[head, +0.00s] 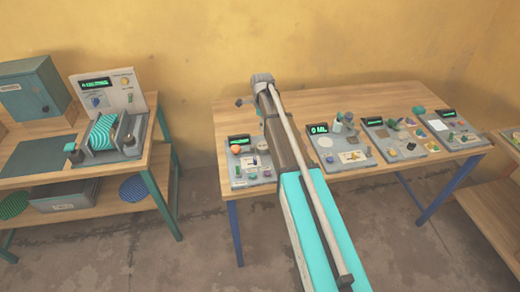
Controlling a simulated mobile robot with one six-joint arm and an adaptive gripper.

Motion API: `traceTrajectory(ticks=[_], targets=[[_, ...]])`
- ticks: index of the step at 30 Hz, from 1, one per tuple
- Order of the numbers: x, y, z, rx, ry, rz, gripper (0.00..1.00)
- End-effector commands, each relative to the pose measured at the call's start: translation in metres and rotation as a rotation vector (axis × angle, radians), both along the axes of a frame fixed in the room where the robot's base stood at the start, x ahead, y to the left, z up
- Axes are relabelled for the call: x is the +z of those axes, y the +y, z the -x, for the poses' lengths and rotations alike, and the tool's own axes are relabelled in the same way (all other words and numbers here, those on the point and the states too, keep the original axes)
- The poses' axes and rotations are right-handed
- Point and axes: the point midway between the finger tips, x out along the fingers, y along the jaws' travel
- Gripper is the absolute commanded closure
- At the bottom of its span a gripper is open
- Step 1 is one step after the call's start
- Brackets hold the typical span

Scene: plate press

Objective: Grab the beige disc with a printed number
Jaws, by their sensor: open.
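I cannot pick out a beige disc with a printed number in the head view. A small pale round patch (325,142) lies on a grey board on the right-hand table, but it is too small to show any number. My arm reaches up over the left part of that table and hides some of it. My gripper cannot be made out; the far end of my arm shows only joints and links.
The right table (300,102) holds several grey boards with green displays and small parts. The left bench (60,172) carries a teal cabinet (30,90) and a machine holding a teal striped piece (102,131). Striped discs (133,188) rest on its lower shelf. Floor between is clear.

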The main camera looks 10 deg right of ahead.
Motion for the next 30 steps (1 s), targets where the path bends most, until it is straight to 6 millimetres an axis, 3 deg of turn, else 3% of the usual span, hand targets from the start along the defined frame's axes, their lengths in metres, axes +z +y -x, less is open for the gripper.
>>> traceTrajectory(ticks=[30], targets=[[-0.076,-0.002,0.000,-0.001,0.000,0.000,0.00]])
